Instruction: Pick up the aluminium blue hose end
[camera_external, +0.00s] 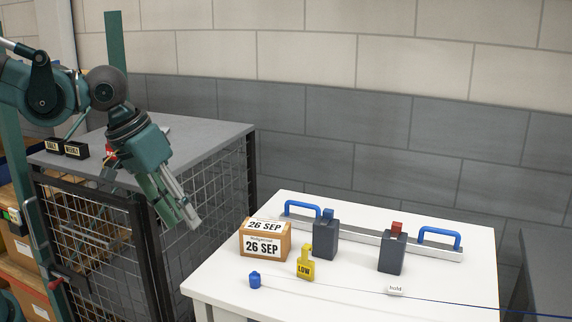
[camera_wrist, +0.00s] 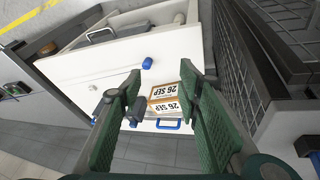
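The blue hose end (camera_external: 255,280) is a small, dark blue piece. It lies on the white table (camera_external: 330,306) near its front left edge. In the wrist view, a small blue piece (camera_wrist: 147,63) that looks like it appears near the fingertips' level. My gripper (camera_external: 180,222) is up and left of the table, beside the wire cage, well apart from the hose end. The wrist view shows my gripper (camera_wrist: 160,69) open, with nothing between its green fingers.
A box marked 26 SEP (camera_external: 264,241) and a yellow LOW tag (camera_external: 305,263) stand near the hose end. Two dark grey blocks (camera_external: 325,239) (camera_external: 392,252) stand before a rail with blue handles (camera_external: 439,238). A wire cage (camera_external: 210,188) stands left of the table.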

